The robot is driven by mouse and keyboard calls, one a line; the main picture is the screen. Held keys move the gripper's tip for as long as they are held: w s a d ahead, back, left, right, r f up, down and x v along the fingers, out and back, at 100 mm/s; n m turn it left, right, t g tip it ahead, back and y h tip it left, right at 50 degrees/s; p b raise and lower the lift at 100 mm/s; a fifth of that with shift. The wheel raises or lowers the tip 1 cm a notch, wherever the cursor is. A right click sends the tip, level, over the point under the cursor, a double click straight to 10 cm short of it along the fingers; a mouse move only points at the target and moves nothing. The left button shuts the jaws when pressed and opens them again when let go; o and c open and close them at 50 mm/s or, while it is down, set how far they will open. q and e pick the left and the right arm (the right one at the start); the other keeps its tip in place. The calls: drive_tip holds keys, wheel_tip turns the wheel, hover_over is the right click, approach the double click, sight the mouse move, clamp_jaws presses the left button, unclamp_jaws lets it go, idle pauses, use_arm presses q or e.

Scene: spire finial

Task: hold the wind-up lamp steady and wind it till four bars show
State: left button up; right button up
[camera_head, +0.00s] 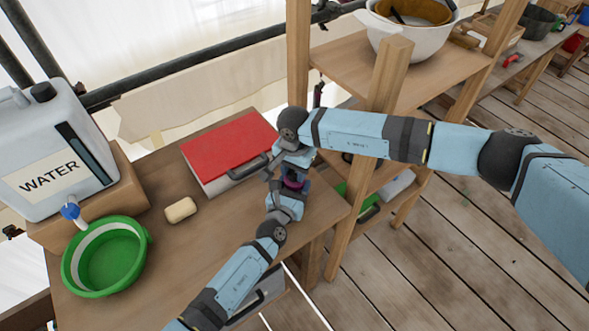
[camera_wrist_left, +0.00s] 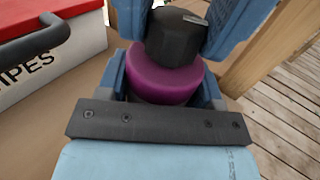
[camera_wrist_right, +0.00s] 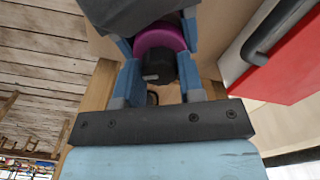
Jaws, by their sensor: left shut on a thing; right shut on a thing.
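The wind-up lamp (camera_head: 294,182) has a purple body and stands near the right end of the table, mostly hidden by my grippers. In the left wrist view, my left gripper (camera_wrist_left: 163,85) is shut around the purple body (camera_wrist_left: 165,80). The black faceted top (camera_wrist_left: 177,37) sits above it, with a small light mark on its upper face. My right gripper (camera_wrist_right: 162,72) is shut on this black top (camera_wrist_right: 158,68) from above, and the lamp's purple part (camera_wrist_right: 158,38) shows beyond it. I cannot see any bars on the lamp.
A white box with a red lid (camera_head: 230,146) stands close behind-left of the lamp. Soap (camera_head: 180,209), a green basin (camera_head: 148,234) and a water container (camera_head: 45,150) are further left. A wooden shelf post (camera_head: 383,75) rises close on the right. The table front (camera_head: 205,240) is bare.

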sight(294, 172)
drive_tip(key=m, duration=0.4)
drive_tip(key=shift+m, duration=0.3)
drive_tip(key=m, duration=0.3)
drive_tip(key=shift+m, duration=0.4)
drive_tip(key=m, duration=0.4)
drive_tip(key=shift+m, duration=2.2)
drive_tip(key=o, duration=0.9)
drive_tip(key=shift+o, duration=0.2)
wheel_tip(294, 172, up, 12)
